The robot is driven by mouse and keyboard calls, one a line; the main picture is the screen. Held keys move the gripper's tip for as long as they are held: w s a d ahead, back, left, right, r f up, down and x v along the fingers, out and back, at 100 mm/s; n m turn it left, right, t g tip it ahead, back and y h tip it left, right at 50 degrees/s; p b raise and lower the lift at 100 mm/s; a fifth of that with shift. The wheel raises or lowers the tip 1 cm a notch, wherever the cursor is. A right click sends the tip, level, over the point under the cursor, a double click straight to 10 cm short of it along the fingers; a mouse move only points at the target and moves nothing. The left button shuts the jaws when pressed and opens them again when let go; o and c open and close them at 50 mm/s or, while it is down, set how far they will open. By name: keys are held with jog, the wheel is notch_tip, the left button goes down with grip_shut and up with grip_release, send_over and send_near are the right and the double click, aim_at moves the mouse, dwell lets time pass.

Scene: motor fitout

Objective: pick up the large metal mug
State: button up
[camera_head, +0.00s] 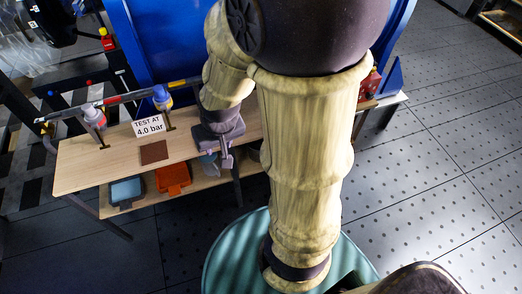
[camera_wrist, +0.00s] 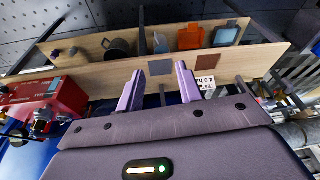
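In the head view my arm hides most of that part of the shelf. My gripper (camera_wrist: 160,86) is open, with its two purple fingers apart and nothing between them. In the head view my gripper (camera_head: 227,160) points down over the wooden bench top. The mug is beyond the fingers and to their left in the wrist view, clear of them.
The bench top (camera_head: 85,170) is above the lower shelf (camera_head: 150,197). The shelf holds an orange bin (camera_head: 173,178), a blue bin (camera_head: 127,190) and small dark parts (camera_wrist: 72,51). A "TEST AT 4.0 bar" sign (camera_head: 149,126), brown square (camera_head: 154,152) and red machine (camera_wrist: 45,105) are nearby.

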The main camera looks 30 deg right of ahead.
jog(key=w+d+f+m+t+h+b, duration=0.1)
jog(key=w+d+f+m+b, duration=0.2)
jog(key=f+b, duration=0.55)
jog(key=w+d+f+m+t+h+b, duration=0.15)
jog(key=w+f+b, duration=0.35)
jog(key=f, duration=0.7)
jog(key=w+d+f+m+t+h+b, duration=0.1)
jog(key=w+d+f+m+b, duration=0.2)
jog(key=f+b, duration=0.5)
jog(key=d+f+m+h+b, duration=0.1)
jog(key=d+f+h+b, duration=0.3)
jog(key=f+b, duration=0.3)
jog(key=d+f+m+t+h+b, duration=0.1)
jog(key=d+f+m+h+b, duration=0.1)
jog(key=d+f+h+b, duration=0.2)
jog(key=d+f+m+h+b, duration=0.1)
jog(key=d+f+h+b, duration=0.3)
jog(key=f+b, duration=0.7)
notch_tip(320, 180, down, 7)
jog(key=shift+s+d+f+t, duration=0.1)
jog(key=shift+s+d+t, duration=0.15)
jog(key=shift+s+t, duration=0.15)
jog(key=shift+m+h, duration=0.25)
jog(key=b+x, duration=0.5)
jog(key=x, duration=0.7)
